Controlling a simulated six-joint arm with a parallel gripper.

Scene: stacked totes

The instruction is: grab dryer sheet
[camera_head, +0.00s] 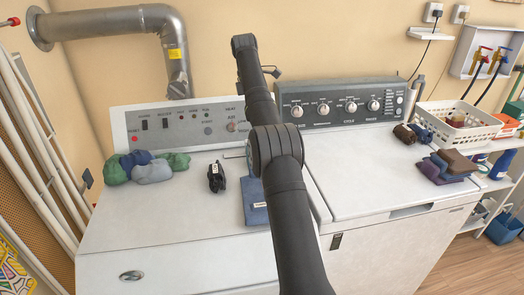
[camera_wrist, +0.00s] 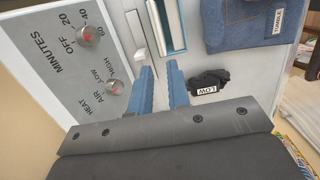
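I cannot pick out a dryer sheet for certain. In the wrist view a blue-edged box or slot with a white inside (camera_wrist: 167,25) lies just beyond my fingertips, with a narrow pale strip (camera_wrist: 136,50) beside it. My gripper (camera_wrist: 161,70) has two blue fingers standing apart, with a gap and nothing clearly held between them. In the head view my arm hides the gripper and most of this spot on the left machine's top (camera_head: 150,218).
A black bundle labelled LOW (camera_wrist: 208,80) and folded denim labelled TUMBLE (camera_wrist: 260,22) lie close by. Several coloured cloth bundles (camera_head: 152,173) sit at left. The control panel (camera_head: 180,124) rises behind. A white basket (camera_head: 458,127) and folded cloths (camera_head: 447,167) are on the right.

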